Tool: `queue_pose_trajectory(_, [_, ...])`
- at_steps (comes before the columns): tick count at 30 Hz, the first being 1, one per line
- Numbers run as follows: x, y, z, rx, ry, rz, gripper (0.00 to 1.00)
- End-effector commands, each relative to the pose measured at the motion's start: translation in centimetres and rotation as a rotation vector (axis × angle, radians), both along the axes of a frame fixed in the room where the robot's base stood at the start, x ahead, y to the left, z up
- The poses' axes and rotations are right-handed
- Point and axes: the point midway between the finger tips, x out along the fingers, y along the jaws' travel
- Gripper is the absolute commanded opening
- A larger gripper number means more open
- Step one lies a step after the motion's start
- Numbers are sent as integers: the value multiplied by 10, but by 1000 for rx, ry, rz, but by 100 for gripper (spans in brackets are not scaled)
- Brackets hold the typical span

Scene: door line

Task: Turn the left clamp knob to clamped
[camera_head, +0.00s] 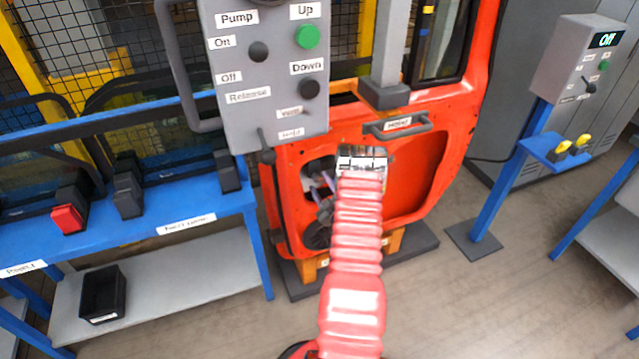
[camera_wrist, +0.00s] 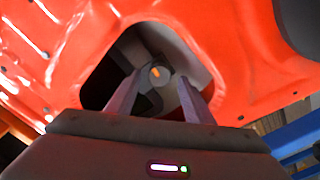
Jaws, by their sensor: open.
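A round grey knob with an orange mark (camera_wrist: 155,73) sits inside the dark opening of the red door in the wrist view. I cannot read any label showing whether it is the left clamp knob or how it is set. My gripper (camera_wrist: 163,80) is open, with its two pale fingers reaching into the opening on either side of the knob. Whether they touch it, I cannot tell. In the head view, my gripper (camera_head: 319,188) is at the left opening of the red door (camera_head: 440,160), and its wrist hides part of the door. The knob cannot be made out there.
A grey control box (camera_head: 270,70) with pump and up/down controls hangs close in front of the door. A blue bench (camera_head: 150,215) stands left, with a black bin (camera_head: 103,293) on its lower shelf. A post-mounted box (camera_head: 580,65) reads Off at right. Floor at right front is clear.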

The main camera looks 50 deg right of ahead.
Motion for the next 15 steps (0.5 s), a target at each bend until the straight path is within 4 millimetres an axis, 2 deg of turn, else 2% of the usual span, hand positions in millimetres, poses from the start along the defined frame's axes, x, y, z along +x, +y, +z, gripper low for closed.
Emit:
queue_pose_trajectory(6, [14, -8, 0, 0, 1, 1, 47])
queue_pose_trajectory(15, [15, -9, 0, 0, 1, -1, 47])
